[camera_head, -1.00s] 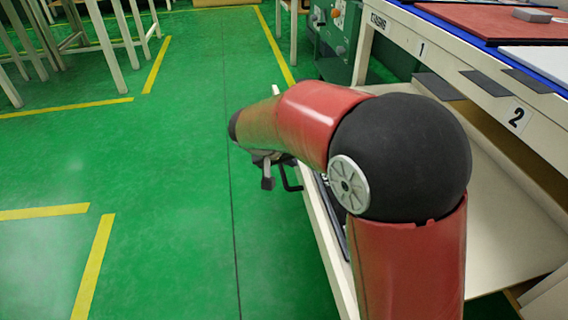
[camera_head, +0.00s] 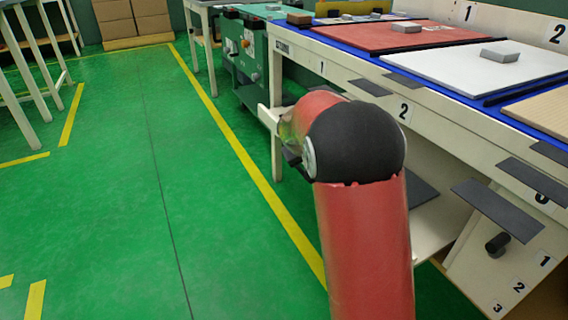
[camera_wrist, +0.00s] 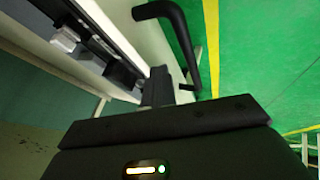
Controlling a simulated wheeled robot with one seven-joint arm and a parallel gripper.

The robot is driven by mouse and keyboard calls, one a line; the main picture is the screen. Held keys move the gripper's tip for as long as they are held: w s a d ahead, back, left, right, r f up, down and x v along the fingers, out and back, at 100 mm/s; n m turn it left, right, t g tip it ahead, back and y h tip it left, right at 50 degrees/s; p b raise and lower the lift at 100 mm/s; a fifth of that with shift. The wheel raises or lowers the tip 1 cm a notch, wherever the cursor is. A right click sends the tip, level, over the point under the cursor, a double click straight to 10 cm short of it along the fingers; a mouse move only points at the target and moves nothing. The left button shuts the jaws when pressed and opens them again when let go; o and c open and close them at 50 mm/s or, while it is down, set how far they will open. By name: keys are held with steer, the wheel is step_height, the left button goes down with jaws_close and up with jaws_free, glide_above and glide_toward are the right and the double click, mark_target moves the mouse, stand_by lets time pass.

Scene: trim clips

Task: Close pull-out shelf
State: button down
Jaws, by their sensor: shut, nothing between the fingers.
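In the wrist view a black bar handle (camera_wrist: 187,50) stands out from a white panel (camera_wrist: 125,32), which looks like the pull-out shelf's front. My gripper (camera_wrist: 158,85) is shut and empty, its dark fingers close to the panel and beside the handle; I cannot tell whether they touch. Grey and black parts (camera_wrist: 70,38) lie behind the panel's edge. In the head view my red arm hides the gripper and most of the shelf. A pale surface under the bench (camera_head: 432,222) shows right of my arm; how far the shelf is out cannot be told.
The long white bench (camera_head: 450,125) with numbered labels, red and white boards and small grey blocks runs along the right. A green machine (camera_head: 240,45) stands behind. Sloped dark plates (camera_head: 497,210) stick out at lower right. The green floor (camera_head: 120,200) at left is clear.

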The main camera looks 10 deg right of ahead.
steer(key=d, duration=0.2)
steer(key=w+d+p, duration=0.1)
steer(key=d, duration=0.2)
steer(key=w+d+p, duration=0.1)
steer(key=d, duration=0.2)
steer(key=shift+w, duration=0.2)
steer(key=shift+d+r, duration=0.1)
steer(key=shift+d, duration=0.25)
steer(key=shift+w, duration=0.1)
